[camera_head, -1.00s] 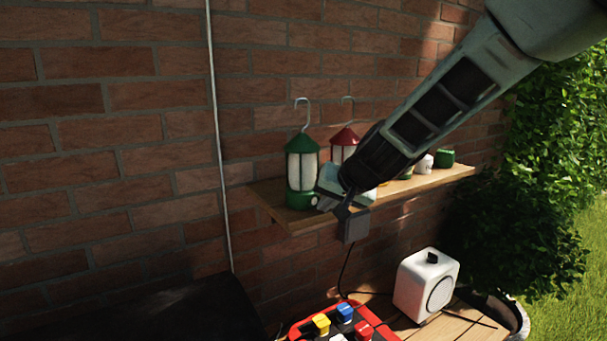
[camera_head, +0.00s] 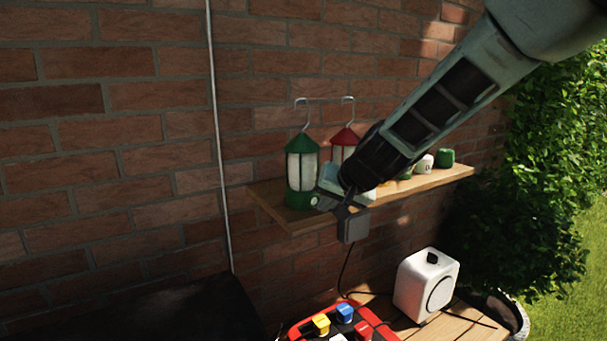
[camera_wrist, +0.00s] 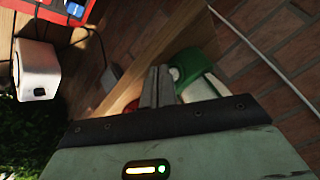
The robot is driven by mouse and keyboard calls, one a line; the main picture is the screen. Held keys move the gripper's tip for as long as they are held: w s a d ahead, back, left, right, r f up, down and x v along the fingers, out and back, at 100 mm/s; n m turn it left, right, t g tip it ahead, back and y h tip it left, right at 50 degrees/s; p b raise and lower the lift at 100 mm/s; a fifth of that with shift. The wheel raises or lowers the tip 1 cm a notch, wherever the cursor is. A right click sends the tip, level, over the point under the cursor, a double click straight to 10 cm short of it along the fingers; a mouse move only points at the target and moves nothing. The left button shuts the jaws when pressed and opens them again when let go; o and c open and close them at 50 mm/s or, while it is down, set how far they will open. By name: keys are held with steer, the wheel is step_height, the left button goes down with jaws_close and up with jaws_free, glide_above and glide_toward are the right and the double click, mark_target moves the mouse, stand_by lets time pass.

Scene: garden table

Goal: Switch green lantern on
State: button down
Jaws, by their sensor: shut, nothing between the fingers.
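The green lantern (camera_head: 302,166) stands upright on the wooden shelf (camera_head: 290,222), with a wire hook on top and pale panels that look unlit. In the wrist view its green base (camera_wrist: 195,66) shows just beyond the fingertips, with a pale round knob on it. My gripper (camera_head: 318,202) is shut and empty at the lantern's lower right front. Its fingers also show in the wrist view (camera_wrist: 158,80), close to the green base; I cannot tell whether they touch. The red lantern (camera_head: 344,137) stands behind my gripper, its lower part hidden.
Small cups (camera_head: 425,164) stand along the shelf to the right. Below, a white box (camera_head: 426,284) with a black knob and a red panel (camera_head: 373,328) with coloured blocks sit on a wooden table. A brick wall is close behind the shelf.

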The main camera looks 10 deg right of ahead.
steer(key=shift+w, duration=0.15)
steer(key=shift+w+a, duration=0.2)
steer(key=shift+w, duration=0.05)
steer(key=shift+w, duration=0.1)
stand_by(0.3)
steer(key=shift+s+d, duration=0.2)
steer(key=shift+s, duration=0.3)
steer(key=shift+s, duration=0.1)
steer(key=shift+s+d+b, duration=0.45)
steer(key=shift+s+b, duration=0.15)
steer(key=shift+s, duration=0.3)
steer(key=shift+s+d+b, duration=0.45)
steer(key=shift+s+b, duration=0.15)
steer(key=shift+s, duration=0.25)
steer(key=shift+s+d+b, duration=0.45)
steer(key=shift+s+b, duration=0.15)
steer(key=shift+s, duration=0.3)
